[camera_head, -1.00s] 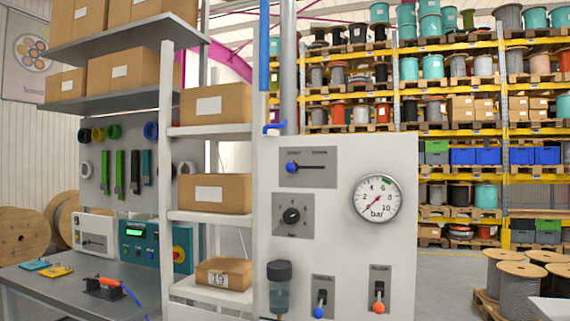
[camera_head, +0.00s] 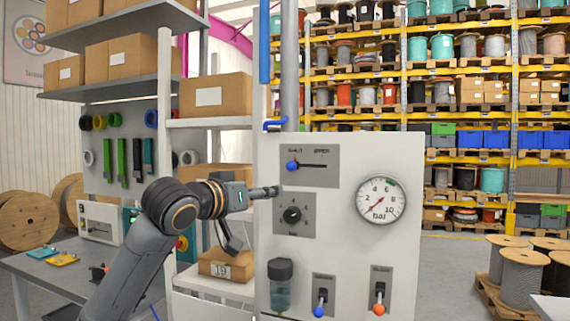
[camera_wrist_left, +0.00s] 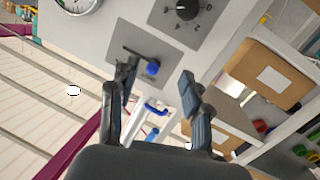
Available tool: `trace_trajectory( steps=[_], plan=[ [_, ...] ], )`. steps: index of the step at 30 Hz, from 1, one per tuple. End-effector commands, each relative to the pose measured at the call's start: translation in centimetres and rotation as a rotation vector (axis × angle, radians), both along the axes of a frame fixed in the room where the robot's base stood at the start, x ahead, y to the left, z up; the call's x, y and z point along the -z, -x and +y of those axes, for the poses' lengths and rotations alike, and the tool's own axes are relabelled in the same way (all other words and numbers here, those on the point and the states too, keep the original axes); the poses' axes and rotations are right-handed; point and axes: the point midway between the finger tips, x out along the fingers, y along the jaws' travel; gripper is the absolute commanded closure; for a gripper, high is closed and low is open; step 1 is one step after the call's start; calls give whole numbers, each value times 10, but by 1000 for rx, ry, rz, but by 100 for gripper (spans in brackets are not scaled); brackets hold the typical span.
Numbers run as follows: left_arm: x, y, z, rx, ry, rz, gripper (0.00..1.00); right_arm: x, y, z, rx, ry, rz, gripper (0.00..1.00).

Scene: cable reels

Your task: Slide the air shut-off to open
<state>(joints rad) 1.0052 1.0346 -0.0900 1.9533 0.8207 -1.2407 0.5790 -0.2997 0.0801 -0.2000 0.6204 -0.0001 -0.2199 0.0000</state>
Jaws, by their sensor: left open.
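The air shut-off is a grey plate (camera_head: 325,178) at the top left of the white panel, with a horizontal slot and a blue knob (camera_head: 292,165). The knob sits at the slot's left end, under the label that seems to read SHUT. My left gripper (camera_head: 272,191) is at the panel's left edge, below and left of the knob. In the left wrist view the gripper (camera_wrist_left: 160,78) is open and empty, its fingers spread to either side of the knob (camera_wrist_left: 152,69). I cannot tell how far the fingertips are from the panel. My right gripper is not in view.
Below the slider are a black dial (camera_head: 292,214) and two toggles, blue-tipped (camera_head: 318,311) and orange-tipped (camera_head: 379,308). A pressure gauge (camera_head: 381,201) is to the right. A blue pipe bend (camera_head: 274,125) is above the panel's left corner. Shelves with boxes (camera_head: 216,95) stand left.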

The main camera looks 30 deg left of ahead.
Motion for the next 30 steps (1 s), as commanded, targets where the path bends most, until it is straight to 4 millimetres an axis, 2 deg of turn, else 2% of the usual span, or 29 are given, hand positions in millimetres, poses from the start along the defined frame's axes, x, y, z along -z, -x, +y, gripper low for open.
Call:
trace_trajectory(
  steps=[1, 3, 8, 11, 24, 30],
  plan=[
    [-21, 12, 4, -5, 5, -32, 52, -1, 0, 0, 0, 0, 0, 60],
    [-37, 22, 6, -7, 15, -55, 52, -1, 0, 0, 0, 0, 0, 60],
    [-47, 21, 7, -5, 23, -68, 52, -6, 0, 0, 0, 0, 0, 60],
    [-48, 7, 8, -4, 25, -65, 52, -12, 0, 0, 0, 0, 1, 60],
    [-49, -83, 11, -5, 23, -67, 52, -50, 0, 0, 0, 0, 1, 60],
    [-47, -105, 12, -6, 21, -68, 52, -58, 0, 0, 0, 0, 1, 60]
  ],
)
